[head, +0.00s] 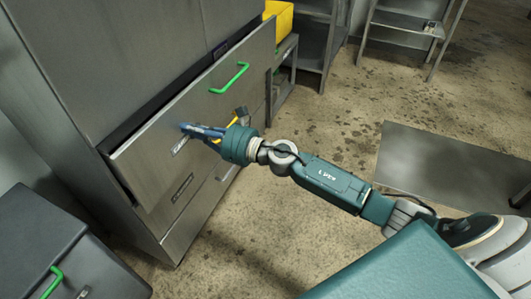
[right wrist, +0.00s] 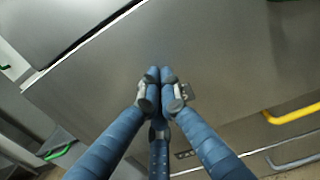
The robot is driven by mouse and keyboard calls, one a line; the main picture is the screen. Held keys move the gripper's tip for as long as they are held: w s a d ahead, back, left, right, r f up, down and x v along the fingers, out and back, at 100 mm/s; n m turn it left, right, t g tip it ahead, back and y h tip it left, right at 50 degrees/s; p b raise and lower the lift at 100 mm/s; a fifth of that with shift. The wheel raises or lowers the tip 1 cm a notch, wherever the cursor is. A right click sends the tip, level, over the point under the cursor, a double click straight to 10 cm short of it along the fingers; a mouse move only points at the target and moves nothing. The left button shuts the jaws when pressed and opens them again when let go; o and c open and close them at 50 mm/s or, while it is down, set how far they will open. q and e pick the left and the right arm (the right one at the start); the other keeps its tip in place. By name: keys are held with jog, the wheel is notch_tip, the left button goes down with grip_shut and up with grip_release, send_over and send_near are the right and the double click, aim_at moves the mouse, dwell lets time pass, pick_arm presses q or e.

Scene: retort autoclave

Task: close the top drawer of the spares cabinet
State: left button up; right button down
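The spares cabinet (head: 150,55) stands at the left in the head view. Its top drawer (head: 146,160) is pulled out, with a dark gap behind its front and a green bar handle (head: 229,77) on it. My right gripper (head: 184,128) is at the drawer front, left of and below the handle, near a small label plate (head: 180,146). In the right wrist view its blue fingers (right wrist: 160,75) are shut with the tips together and nothing between them, facing the steel drawer front (right wrist: 210,60). Whether the tips touch it I cannot tell. My left gripper is out of view.
A yellow handle (right wrist: 290,113) and a grey handle (right wrist: 293,160) sit lower on the cabinet. A dark box with a green handle (head: 52,282) stands at the lower left. A yellow bin (head: 280,17) is on a shelf behind. Open floor (head: 320,130) lies to the right.

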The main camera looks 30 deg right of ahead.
aim_at(175, 122)
jog(key=x, duration=0.5)
jog(key=shift+w+a, duration=0.1)
jog(key=shift+w, duration=0.1)
jog(key=shift+r, duration=0.25)
